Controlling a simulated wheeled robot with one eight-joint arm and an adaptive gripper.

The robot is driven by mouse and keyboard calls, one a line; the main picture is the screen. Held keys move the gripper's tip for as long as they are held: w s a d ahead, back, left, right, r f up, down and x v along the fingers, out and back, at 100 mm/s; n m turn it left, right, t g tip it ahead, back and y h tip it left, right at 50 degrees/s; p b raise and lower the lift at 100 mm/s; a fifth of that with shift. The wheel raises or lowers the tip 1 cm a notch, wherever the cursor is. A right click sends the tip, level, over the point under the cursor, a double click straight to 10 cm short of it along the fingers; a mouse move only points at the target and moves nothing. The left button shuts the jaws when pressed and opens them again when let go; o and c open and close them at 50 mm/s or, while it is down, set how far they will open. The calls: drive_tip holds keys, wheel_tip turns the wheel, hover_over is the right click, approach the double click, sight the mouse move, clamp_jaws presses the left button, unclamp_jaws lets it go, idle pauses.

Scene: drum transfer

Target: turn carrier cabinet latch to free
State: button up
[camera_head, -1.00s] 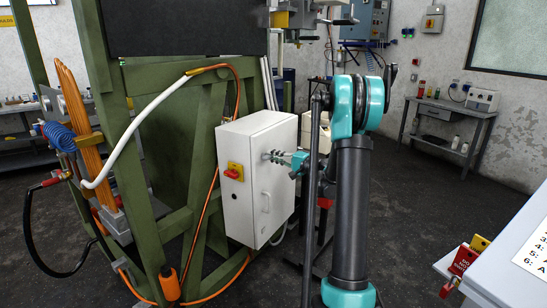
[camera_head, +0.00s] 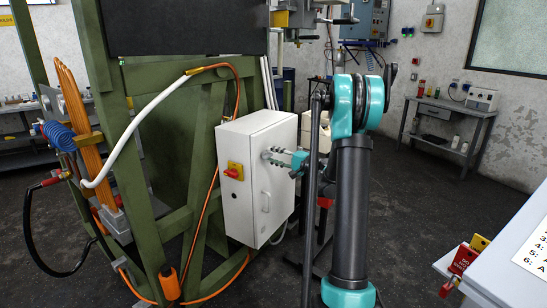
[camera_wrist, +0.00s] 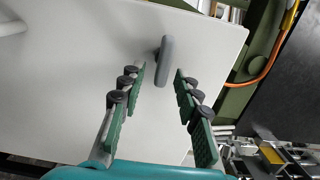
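The carrier cabinet (camera_head: 238,140) is a white box on the green frame, with its door shut. Its latch (camera_wrist: 166,58) is a grey oblong handle on the white door, nearly upright in the wrist view. My gripper (camera_wrist: 160,74) is open, with its green-padded fingers on either side of the latch's lower part. Gaps show between the latch and both fingers. In the head view my gripper (camera_head: 267,157) is at the upper part of the door and hides the latch.
A red and yellow switch (camera_head: 233,171) is on the cabinet's left side face. A pale door handle (camera_head: 265,201) sits below my gripper. An orange cable (camera_head: 208,215) runs down the green frame (camera_head: 160,150). A white panel (camera_head: 500,265) stands at the front right.

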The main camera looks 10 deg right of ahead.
drive_tip(key=v, duration=1.2)
drive_tip(key=s+a+f+n+g+h, duration=0.45)
drive_tip(key=s+a+f+g, duration=0.2)
drive_tip(key=s+a, duration=0.65)
drive_tip(key=s+d+f+n+h, duration=0.2)
drive_tip(key=s+d+f+h, duration=0.1)
drive_tip(key=s, duration=0.7)
drive_tip(key=s+d+f+n+g+h, duration=0.1)
drive_tip(key=s+d+f+n+h, duration=0.1)
drive_tip(key=s+f+h, duration=0.4)
drive_tip(key=s+d, duration=0.1)
drive_tip(key=s, duration=0.4)
drive_tip(key=shift+f, duration=0.2)
drive_tip(key=shift+a, duration=0.1)
